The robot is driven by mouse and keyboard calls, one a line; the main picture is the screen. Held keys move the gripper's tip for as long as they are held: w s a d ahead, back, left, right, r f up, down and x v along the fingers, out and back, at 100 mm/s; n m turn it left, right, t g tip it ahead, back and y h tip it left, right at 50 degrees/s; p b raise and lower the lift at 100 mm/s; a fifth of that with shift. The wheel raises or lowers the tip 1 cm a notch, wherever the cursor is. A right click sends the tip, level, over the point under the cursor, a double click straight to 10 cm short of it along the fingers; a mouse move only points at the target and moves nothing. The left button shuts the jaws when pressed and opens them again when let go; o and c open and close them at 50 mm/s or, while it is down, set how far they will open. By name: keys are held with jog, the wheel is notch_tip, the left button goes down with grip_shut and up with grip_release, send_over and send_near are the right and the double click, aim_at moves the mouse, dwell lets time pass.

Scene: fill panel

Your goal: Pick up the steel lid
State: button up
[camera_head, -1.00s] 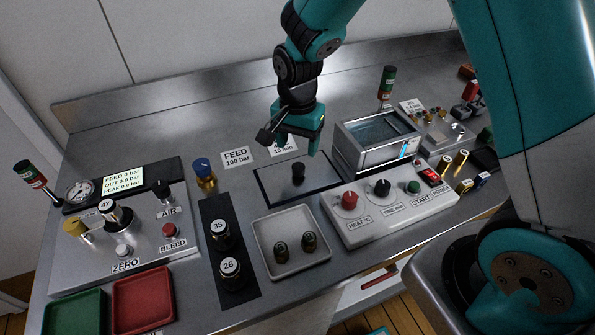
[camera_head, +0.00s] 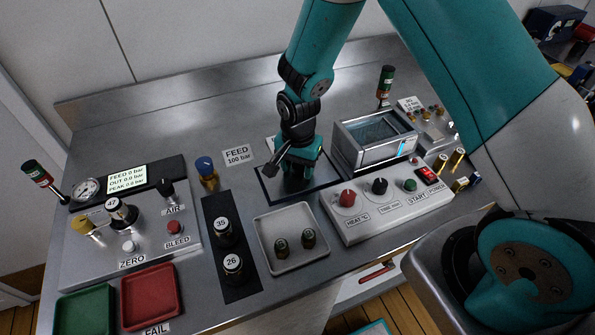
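The steel lid (camera_head: 323,176) is a flat grey plate with a dark border, lying on the bench left of the open water bath (camera_head: 372,142). Its black knob, visible earlier, is now hidden behind my gripper (camera_head: 296,182). My gripper points down over the middle of the lid, with its fingers low at the knob's place. Whether the fingers are closed on the knob cannot be seen. The lid appears flat on the bench.
A pale tray (camera_head: 265,240) with two small fittings is just in front of the lid. The control panel with knobs (camera_head: 385,205) is at front right. A black strip (camera_head: 216,220) with two numbered fittings lies left. The bench behind is mostly clear.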

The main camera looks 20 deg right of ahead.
jog(key=c, duration=0.7)
jog(key=shift+c, duration=0.2)
jog(key=shift+r, duration=0.15)
